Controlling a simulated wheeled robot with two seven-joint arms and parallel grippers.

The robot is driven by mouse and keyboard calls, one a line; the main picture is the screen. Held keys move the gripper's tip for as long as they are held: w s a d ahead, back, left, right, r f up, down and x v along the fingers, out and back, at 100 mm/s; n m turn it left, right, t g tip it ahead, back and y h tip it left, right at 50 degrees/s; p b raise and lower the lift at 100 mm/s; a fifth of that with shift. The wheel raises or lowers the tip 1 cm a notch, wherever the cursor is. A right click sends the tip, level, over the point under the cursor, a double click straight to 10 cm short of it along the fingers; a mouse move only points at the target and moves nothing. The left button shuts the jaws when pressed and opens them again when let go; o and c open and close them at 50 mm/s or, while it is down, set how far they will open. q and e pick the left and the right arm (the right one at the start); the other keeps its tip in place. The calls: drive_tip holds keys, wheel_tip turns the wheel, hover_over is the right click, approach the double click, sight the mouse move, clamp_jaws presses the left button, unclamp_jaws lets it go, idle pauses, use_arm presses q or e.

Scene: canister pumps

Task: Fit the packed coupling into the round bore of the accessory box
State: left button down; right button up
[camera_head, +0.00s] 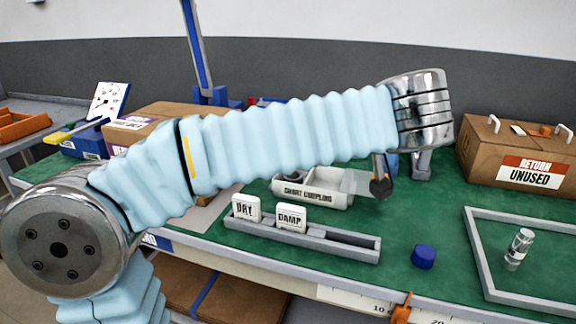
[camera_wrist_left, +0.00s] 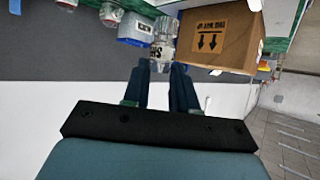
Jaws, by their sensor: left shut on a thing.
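My left gripper (camera_wrist_left: 161,68) shows in the left wrist view, with its two dark fingers shut on a silvery, roughly cylindrical coupling (camera_wrist_left: 162,42) that carries a white lettered label. The coupling sticks out beyond the fingertips. In the head view my left arm crosses the picture and hides most of its own gripper. A cardboard box with printed arrows (camera_wrist_left: 220,38) lies just beyond the coupling in the wrist view. A cardboard box with a white and purple label (camera_head: 130,130) stands behind my arm at the left. I cannot make out a round bore. My right gripper is not in view.
A pale tray labelled for a short coupling (camera_head: 310,197) lies behind a grey rail (camera_head: 335,246) with DRY and DAMP tiles. A "RETURN UNUSED" box (camera_head: 480,165) stands behind.

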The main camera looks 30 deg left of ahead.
use_arm(q)
drive_tip(key=w+a+f, duration=0.2)
drive_tip(key=a+f, duration=0.1)
drive_tip(key=f, duration=0.1)
drive_tip(key=w+a+f+b, duration=0.1)
drive_tip(key=w+a+f, duration=0.2)
drive_tip(key=f, duration=0.1)
drive_tip(key=w+a+f, duration=0.2)
drive_tip(key=a+f, duration=0.1)
drive_tip(key=shift+w+f, duration=0.35)
drive_tip(key=shift+f, duration=0.45)
drive_tip(key=c, duration=1.1)
unclamp_jaws()
drive_tip(key=shift+w+a+f, duration=0.1)
drive_tip(key=shift+a+f, duration=0.05)
drive_tip(key=shift+f, duration=0.05)
drive_tip(key=shift+o, duration=1.1)
drive_tip(key=shift+r, duration=0.25)
